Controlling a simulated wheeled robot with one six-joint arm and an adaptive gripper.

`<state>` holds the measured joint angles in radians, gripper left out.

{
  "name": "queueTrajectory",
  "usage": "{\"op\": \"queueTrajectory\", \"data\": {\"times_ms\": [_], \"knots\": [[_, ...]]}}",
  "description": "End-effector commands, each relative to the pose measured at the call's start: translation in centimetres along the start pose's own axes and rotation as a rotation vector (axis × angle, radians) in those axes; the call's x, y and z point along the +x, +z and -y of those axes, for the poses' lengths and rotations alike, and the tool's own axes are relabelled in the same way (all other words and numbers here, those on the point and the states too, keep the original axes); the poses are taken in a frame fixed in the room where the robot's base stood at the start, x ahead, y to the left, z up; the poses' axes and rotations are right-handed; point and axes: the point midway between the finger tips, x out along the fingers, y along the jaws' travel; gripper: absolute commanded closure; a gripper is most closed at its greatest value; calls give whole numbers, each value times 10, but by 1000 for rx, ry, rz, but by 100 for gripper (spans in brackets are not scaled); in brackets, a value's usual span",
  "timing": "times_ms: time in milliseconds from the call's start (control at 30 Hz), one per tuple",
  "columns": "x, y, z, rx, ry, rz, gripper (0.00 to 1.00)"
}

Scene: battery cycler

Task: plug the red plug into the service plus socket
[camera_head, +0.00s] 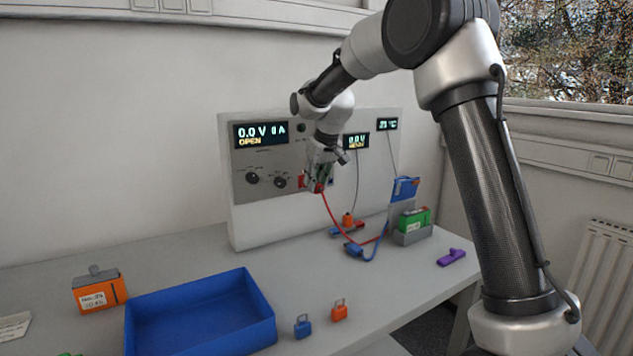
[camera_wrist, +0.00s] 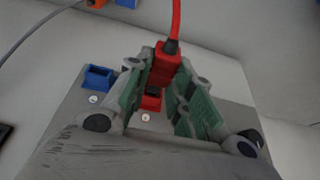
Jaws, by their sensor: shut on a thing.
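My gripper (camera_wrist: 165,95) is shut on the red plug (camera_wrist: 165,66), whose red cable trails upward in the wrist view. In the head view my gripper (camera_head: 320,172) is in front of the cycler panel (camera_head: 240,185), and the red plug (camera_head: 318,187) shows at its tip. A red socket (camera_wrist: 151,102) shows between the fingers in the wrist view, close to the plug's end. A blue socket (camera_wrist: 98,77) is beside it to the left. I cannot tell whether the plug touches or enters the red socket.
A blue tray (camera_head: 270,296), an orange battery pack (camera_head: 98,291) and two padlocks, blue (camera_head: 302,327) and orange (camera_head: 339,311), are on the bench. A green battery (camera_head: 414,220) stands in a grey holder. Red cable and blue cable (camera_head: 377,250) lie near it. A purple object (camera_head: 451,257) lies right.

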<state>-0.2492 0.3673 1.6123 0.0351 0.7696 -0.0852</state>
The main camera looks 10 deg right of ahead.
Motion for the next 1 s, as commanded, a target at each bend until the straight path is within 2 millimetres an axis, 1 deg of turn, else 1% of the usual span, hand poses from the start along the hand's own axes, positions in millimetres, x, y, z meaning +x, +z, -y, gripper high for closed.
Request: {"op": "queueTrajectory", "data": {"times_ms": [700, 1000], "knots": [[3, -8, 0, 0, 0, -1, 98], [3, -8, 0, 0, 0, 0, 98]]}}
